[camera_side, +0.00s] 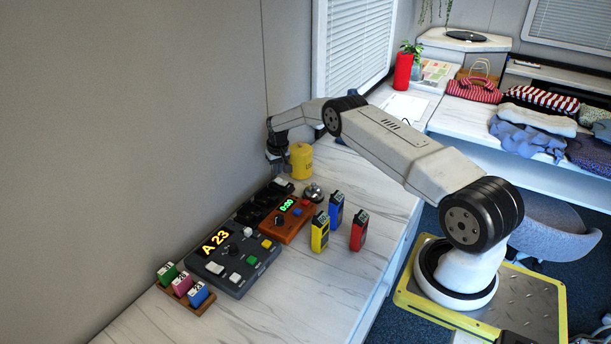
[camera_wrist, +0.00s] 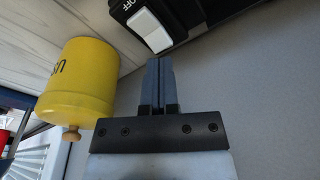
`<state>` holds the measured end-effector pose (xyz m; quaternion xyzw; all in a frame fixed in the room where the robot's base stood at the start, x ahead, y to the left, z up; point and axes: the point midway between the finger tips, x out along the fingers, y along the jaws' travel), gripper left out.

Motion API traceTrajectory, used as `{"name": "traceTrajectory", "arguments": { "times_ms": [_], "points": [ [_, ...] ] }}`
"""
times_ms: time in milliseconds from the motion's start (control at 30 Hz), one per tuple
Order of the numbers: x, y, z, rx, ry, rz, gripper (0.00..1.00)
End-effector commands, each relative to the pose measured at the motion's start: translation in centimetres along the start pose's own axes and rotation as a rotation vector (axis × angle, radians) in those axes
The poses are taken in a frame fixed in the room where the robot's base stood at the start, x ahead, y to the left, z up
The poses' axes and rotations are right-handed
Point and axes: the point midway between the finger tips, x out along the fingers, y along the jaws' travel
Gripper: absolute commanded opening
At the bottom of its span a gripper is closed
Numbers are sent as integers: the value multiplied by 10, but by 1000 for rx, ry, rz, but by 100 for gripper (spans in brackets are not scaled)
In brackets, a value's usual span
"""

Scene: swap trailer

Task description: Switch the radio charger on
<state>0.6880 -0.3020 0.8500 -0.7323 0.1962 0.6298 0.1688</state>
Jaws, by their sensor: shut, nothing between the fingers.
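The radio charger (camera_side: 262,203) is a black unit with slots, lying by the wall on the marble-look counter. In the wrist view, a black housing (camera_wrist: 118,14) shows a white rocker switch (camera_wrist: 150,30) with the word OFF printed beside it. My gripper (camera_side: 278,176) is at the charger's far end in the side view, next to the yellow canister. In the wrist view my gripper (camera_wrist: 158,62) is shut and empty, its fingertips just short of the switch's edge. I cannot tell whether they touch it. The arm partly hides that end in the side view.
A yellow canister (camera_side: 301,161) stands close to my gripper and shows in the wrist view (camera_wrist: 78,85). Yellow (camera_side: 320,232), blue (camera_side: 335,209) and red (camera_side: 358,231) radios stand on the counter. An orange timer box (camera_side: 286,220), bell (camera_side: 313,192) and A 23 panel (camera_side: 232,262) are nearer.

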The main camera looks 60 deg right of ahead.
Motion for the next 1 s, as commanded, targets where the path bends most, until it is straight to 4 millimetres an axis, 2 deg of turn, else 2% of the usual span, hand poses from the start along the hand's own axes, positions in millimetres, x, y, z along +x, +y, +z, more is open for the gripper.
{"name": "traceTrajectory", "arguments": {
  "times_ms": [1000],
  "points": [
    [11,0,1,0,0,0,0]
  ]
}}
